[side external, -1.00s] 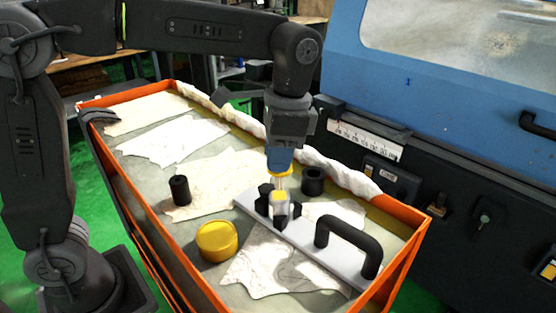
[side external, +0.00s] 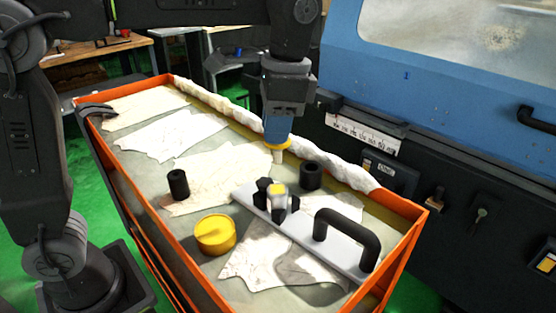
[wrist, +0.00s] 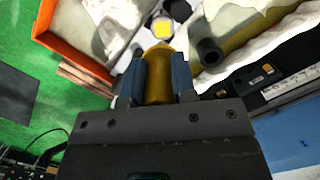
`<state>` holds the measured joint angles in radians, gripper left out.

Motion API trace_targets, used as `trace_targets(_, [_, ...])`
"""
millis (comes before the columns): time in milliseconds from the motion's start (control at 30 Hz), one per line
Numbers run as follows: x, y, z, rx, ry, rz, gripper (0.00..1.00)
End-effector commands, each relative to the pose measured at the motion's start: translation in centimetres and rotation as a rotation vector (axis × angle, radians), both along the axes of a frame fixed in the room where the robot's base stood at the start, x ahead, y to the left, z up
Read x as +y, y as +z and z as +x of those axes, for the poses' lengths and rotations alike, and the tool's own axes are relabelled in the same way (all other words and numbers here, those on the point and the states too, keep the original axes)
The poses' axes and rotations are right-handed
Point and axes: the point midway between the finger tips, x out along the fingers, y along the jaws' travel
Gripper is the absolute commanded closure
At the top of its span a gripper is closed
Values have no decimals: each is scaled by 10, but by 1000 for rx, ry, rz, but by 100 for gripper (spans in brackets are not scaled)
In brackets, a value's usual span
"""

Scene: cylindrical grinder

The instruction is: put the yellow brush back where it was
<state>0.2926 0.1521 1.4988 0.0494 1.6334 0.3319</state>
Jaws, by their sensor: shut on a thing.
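My gripper (side external: 278,138) has blue fingers and is shut on the yellow brush (side external: 278,148). The brush points down, with a pale tip below its yellow collar, and hangs clear above the tray. In the wrist view, the yellow body of the brush (wrist: 158,82) sits between the two blue fingers (wrist: 160,70). Below and slightly in front, in the side view, is a white plate (side external: 318,250) bearing a black-lobed piece with a yellow-topped centre (side external: 279,190). The brush tip is above and apart from it. Most of the brush's upper part is hidden by the fingers.
The orange-rimmed tray (side external: 405,250) holds white cloths, a yellow round tin (side external: 215,234) and two black cylinders (side external: 178,184) (side external: 311,175). A black handle (side external: 350,235) arches over the plate's right end. The blue machine (side external: 430,90) stands behind. The tray's far left holds only cloths.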

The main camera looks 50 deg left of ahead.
Motion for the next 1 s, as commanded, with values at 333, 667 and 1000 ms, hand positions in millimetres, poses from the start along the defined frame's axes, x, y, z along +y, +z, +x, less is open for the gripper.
trace_targets(333, [71, -2, 59, 0, 352, -1, 99])
trace_targets(667, [130, -9, 92, 1, 620, 0, 99])
trace_targets(1000, [65, -50, 111, 3, 620, 0, 99])
